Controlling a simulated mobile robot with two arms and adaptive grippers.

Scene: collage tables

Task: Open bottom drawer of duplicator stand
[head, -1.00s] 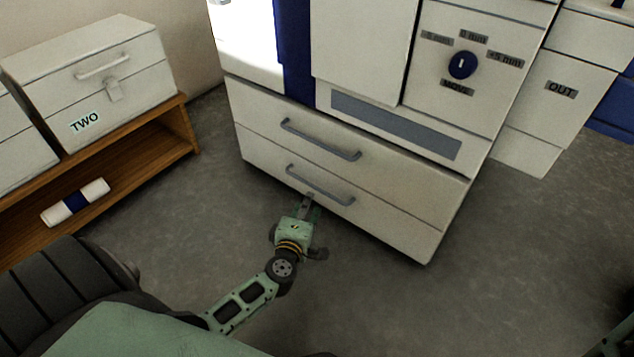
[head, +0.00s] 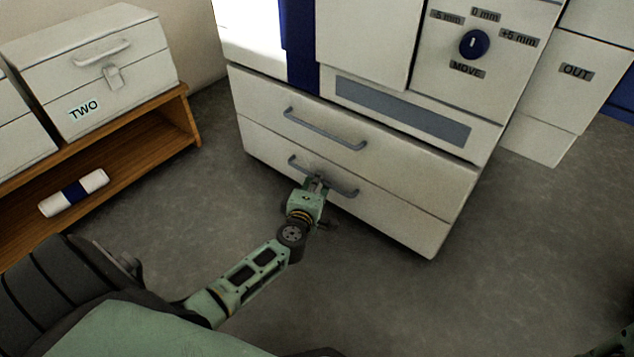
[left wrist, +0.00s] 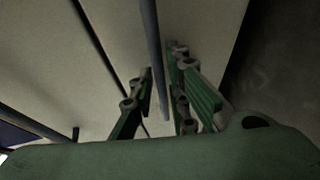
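The duplicator stand has two drawers, each with a grey bar handle. The bottom drawer (head: 400,217) is shut, its front flush with the drawer above. My left gripper (head: 318,181) is at the middle of the bottom drawer's handle (head: 345,188). In the left wrist view the handle (left wrist: 152,50) runs between the two green fingers of my left gripper (left wrist: 162,98). The fingers are apart, with a gap visible on at least one side of the bar.
The top drawer (head: 380,152) with its handle (head: 325,130) is shut above. A wooden shelf (head: 185,115) at the left carries a box marked TWO (head: 140,85), with a white roll with a blue band (head: 90,187) below. The grey floor (head: 400,300) before the stand is clear.

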